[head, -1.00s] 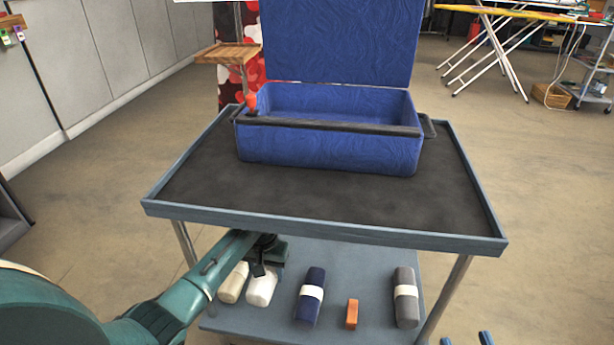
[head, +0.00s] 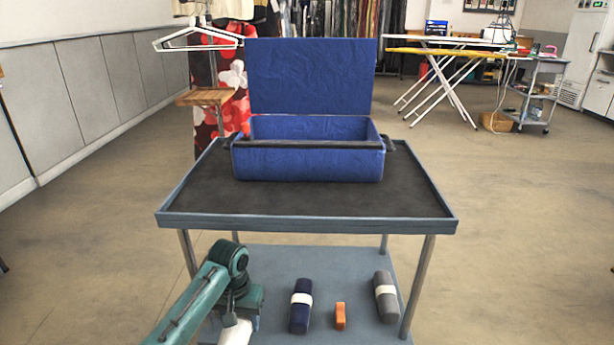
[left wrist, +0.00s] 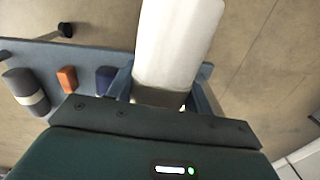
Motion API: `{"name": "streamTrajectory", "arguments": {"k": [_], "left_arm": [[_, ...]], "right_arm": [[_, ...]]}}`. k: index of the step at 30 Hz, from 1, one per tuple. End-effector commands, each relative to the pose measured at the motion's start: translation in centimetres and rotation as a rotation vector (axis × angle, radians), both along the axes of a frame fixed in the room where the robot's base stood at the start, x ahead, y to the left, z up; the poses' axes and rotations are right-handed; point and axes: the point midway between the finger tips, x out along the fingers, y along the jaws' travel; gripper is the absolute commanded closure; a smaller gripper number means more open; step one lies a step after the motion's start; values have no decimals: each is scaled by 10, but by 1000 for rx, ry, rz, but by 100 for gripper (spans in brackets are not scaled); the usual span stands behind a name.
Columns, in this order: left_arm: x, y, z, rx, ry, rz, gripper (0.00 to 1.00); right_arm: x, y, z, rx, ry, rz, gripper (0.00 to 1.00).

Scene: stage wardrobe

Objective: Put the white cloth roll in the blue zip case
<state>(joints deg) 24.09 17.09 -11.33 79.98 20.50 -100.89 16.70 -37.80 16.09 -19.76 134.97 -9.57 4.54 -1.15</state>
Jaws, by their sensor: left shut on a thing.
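The white cloth roll (head: 237,333) is held in my left gripper (head: 240,312), low at the left front of the cart. In the left wrist view the roll (left wrist: 178,45) sticks out from between the two fingers of the gripper (left wrist: 162,92), with floor behind it. The blue zip case (head: 307,166) stands on the cart's top tray with its lid raised at the back. Its inside looks empty as far as I can see. My right gripper is not in view.
The cart's lower shelf (head: 352,268) carries a dark blue roll (head: 300,312), an orange block (head: 340,315) and a grey roll (head: 386,297). The cart's top tray (head: 420,205) is bare around the case. A dark bar (head: 310,149) runs along the case's front rim.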

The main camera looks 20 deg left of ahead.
Motion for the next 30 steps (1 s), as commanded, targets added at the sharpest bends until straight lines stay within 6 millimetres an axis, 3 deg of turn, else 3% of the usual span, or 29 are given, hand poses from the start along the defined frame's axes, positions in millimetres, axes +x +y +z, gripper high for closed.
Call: {"name": "streamTrajectory", "arguments": {"k": [9,15,18,25,30], "left_arm": [[-17,-34,85,7,-9,-67,74],[-25,-41,107,12,1,-80,74],[-30,-58,146,11,-14,-112,74],[-46,-87,209,7,-9,-157,74],[-46,-86,208,9,-6,-156,74]], "right_arm": [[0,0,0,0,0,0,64],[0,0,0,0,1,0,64],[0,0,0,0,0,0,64],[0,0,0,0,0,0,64],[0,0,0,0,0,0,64]]}}
